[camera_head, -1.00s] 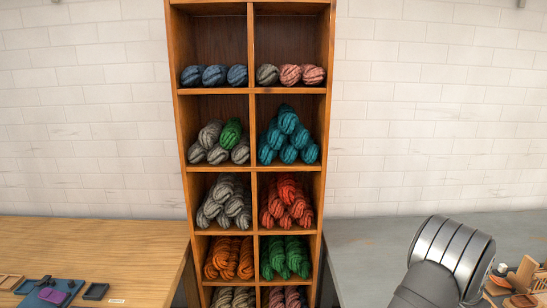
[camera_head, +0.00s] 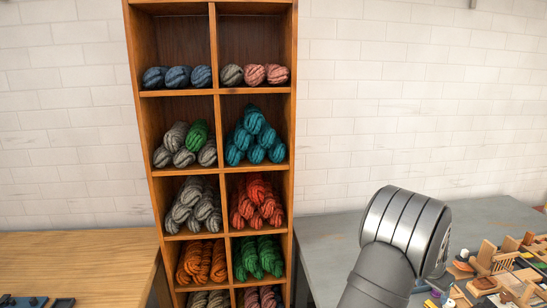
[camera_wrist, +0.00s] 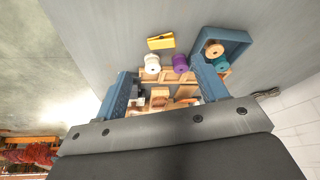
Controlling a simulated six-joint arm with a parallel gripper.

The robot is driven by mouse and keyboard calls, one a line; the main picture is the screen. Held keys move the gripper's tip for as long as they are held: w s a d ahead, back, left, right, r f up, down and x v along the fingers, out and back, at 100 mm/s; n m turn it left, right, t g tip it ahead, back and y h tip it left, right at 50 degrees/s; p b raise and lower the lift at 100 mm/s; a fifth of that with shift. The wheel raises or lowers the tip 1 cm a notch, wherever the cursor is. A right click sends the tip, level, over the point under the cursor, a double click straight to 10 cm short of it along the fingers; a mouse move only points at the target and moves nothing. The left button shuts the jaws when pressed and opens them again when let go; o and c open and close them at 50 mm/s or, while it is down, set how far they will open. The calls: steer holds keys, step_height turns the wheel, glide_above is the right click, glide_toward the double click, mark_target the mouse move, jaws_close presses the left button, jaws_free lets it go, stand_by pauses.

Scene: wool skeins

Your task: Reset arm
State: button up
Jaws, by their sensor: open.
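My gripper (camera_wrist: 165,92) shows in the wrist view with its two blue fingers wide apart and nothing held between them. In the head view only a grey link of my arm shows at the lower right, over the grey table; the gripper itself is out of that picture. The wooden shelf (camera_head: 212,92) stands against the wall in the head view. It holds blue skeins (camera_head: 178,77), pink skeins (camera_head: 265,75), teal skeins (camera_head: 254,136), red skeins (camera_head: 257,202), orange skeins (camera_head: 202,262) and green skeins (camera_head: 258,257). One green skein (camera_head: 197,134) lies among grey skeins (camera_head: 174,136).
A wooden table (camera_head: 80,262) is left of the shelf, a grey table (camera_head: 325,250) right of it. Wooden organisers (camera_head: 490,260) crowd the grey table's right side. The wrist view shows a blue tray (camera_wrist: 236,42), a yellow item (camera_wrist: 161,41), a white spool (camera_wrist: 152,63) and a purple spool (camera_wrist: 180,63).

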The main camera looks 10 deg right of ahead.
mark_target(430, 306)
steer(key=x, duration=1.1)
step_height(430, 306, up, 5)
steer(key=shift+a+f, duration=0.1)
steer(key=shift+f, duration=0.1)
steer(key=s+d+r, duration=0.1)
steer(key=s+r, duration=0.6)
steer(key=s, duration=0.4)
steer(key=w+a+f+n+t+y, duration=0.15)
steer(key=w+a+n, duration=0.35)
steer(key=w+a, duration=1.4)
steer(key=w+a+f+n, duration=0.1)
steer(key=w+a+n, duration=0.1)
steer(key=a, duration=1.2)
steer(key=w+a+f+n+t+y, duration=0.1)
steer(key=w+a+f+n, duration=0.1)
steer(key=a, duration=1.2)
steer(key=shift+w+n, duration=0.8)
steer(key=shift+w, duration=0.2)
steer(key=shift+y, duration=0.25)
